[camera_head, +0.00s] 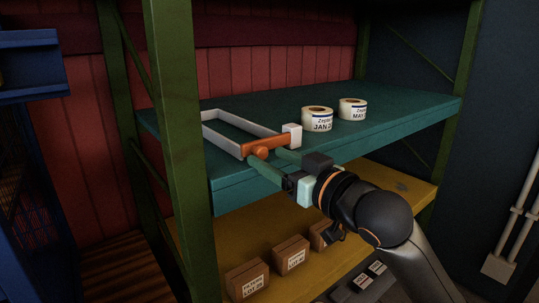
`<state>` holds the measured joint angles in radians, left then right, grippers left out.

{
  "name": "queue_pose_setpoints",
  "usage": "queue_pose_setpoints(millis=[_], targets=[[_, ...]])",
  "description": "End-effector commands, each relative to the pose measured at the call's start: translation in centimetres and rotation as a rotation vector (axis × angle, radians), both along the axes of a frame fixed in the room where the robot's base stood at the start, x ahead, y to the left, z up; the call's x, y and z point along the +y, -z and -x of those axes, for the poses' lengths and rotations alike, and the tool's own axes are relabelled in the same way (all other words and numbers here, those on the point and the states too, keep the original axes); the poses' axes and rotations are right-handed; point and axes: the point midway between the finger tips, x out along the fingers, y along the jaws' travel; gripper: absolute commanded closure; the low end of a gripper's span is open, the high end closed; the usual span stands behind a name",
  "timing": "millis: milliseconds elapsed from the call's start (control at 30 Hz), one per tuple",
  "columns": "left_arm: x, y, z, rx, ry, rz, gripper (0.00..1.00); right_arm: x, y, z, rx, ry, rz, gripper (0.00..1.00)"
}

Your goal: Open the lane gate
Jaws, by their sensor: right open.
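The lane gate (270,145) is an orange bar across the front end of a white-railed lane (225,129) on the teal shelf. An orange knob (258,153) sticks out at its left end, and a white block (292,134) stands at its right end. The gate lies across the lane mouth. My right gripper (272,161) is open, with its green fingers just in front of and below the gate near the knob. I cannot tell whether a finger touches the knob. My left gripper is not in view.
Two white label rolls, one marked JAN (318,119) and one marked MAY (352,109), stand right of the lane on the teal shelf (420,105). Several brown boxes (292,255) sit on the yellow lower shelf. A green post (182,130) rises at the left.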

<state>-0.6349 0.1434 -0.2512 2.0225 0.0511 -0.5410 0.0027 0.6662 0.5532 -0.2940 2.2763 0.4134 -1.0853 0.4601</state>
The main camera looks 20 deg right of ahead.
Motion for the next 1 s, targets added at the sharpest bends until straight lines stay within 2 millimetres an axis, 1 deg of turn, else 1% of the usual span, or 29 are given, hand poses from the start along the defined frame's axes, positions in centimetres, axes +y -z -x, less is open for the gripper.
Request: queue_pose_setpoints(millis=[33, 167, 467, 1000], targets=[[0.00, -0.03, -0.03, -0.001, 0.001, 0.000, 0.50, 0.20, 0.00, -0.46, 0.001, 0.000, -0.001, 0.36], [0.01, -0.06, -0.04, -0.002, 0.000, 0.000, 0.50, 0.41, 0.02, -1.08, 0.001, 0.000, 0.000, 0.36], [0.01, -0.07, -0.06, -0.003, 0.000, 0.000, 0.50, 0.48, 0.00, -1.20, 0.001, -0.001, 0.000, 0.38], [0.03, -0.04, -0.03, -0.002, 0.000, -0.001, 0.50, 0.47, 0.03, -1.18, 0.002, -0.001, 0.001, 0.98]])
